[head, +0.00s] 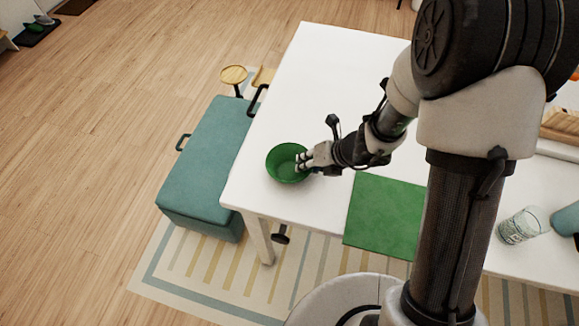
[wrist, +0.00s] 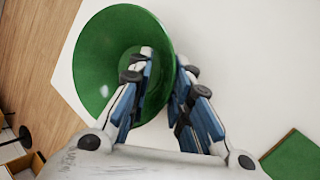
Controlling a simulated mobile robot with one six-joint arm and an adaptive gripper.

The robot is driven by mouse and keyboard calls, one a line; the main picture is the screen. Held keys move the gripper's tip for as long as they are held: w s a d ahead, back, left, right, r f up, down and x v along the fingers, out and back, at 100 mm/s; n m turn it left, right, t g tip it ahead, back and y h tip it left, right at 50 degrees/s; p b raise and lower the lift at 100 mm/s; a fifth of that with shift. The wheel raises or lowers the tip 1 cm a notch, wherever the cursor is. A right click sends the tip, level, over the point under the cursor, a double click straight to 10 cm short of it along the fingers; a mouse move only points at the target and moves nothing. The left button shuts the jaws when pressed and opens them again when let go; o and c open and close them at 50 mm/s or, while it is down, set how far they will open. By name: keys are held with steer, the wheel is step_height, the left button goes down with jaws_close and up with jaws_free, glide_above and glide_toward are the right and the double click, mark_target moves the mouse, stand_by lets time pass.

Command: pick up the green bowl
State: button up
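The green bowl (head: 287,176) stands upright near the left edge of the white table. It also shows in the wrist view (wrist: 104,60), with its empty inside facing the camera. My gripper (head: 304,164) is at the bowl's right rim. In the wrist view my gripper (wrist: 166,66) straddles the rim, with one finger inside the bowl and the other outside. The fingers are fairly close together, but a gap shows between them around the bowl wall. I see no clear grip on the wall. The bowl's underside is hidden.
The white table (head: 325,70) is mostly clear behind the bowl. A green mat (head: 385,217) lies to the right, also in the wrist view (wrist: 297,158). A teal bench (head: 210,160) is beside the table's left edge.

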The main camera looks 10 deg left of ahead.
jaws_close()
stand_by(0.4)
